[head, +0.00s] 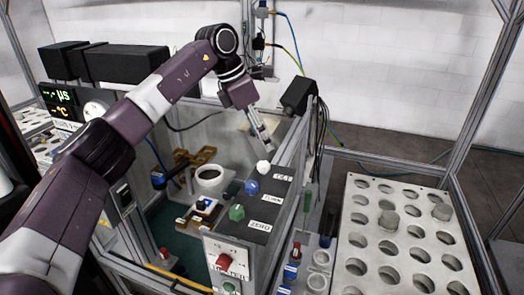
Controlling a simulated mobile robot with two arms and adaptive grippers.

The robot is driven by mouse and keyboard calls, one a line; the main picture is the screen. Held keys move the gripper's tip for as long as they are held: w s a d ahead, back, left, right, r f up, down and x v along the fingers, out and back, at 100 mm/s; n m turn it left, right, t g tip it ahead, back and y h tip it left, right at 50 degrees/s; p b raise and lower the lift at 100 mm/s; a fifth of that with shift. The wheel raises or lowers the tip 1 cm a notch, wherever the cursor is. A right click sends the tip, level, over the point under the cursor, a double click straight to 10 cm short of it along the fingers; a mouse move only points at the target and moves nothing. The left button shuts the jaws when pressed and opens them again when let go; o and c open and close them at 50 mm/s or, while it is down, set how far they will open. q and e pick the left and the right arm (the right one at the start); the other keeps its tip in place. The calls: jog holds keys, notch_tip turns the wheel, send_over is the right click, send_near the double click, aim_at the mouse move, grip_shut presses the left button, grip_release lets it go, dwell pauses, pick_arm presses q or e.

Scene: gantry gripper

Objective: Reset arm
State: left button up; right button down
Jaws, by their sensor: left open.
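My left arm comes in from the left and arches over the bench enclosure. My left gripper (262,137) points down at the enclosure's back right, above the control panel (255,215). Its fingers look narrow and close to the panel's white knob (263,167), but I see nothing held between them. I cannot tell whether the fingertips touch anything. The panel also carries a blue knob (251,187) and a green knob (236,212), with labels beside them. My right gripper is not in view.
A white cup-like ring (210,178) and brass-coloured fixtures stand inside the enclosure. A perforated rack (400,245) with two grey pieces is at right. A display box (62,103) stands at left. A red button (224,261) is at front. Metal posts frame the bench.

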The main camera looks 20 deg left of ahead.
pick_arm(q)
notch_tip(320, 180, up, 2)
jog(key=shift+r, duration=0.1)
dwell(0.4)
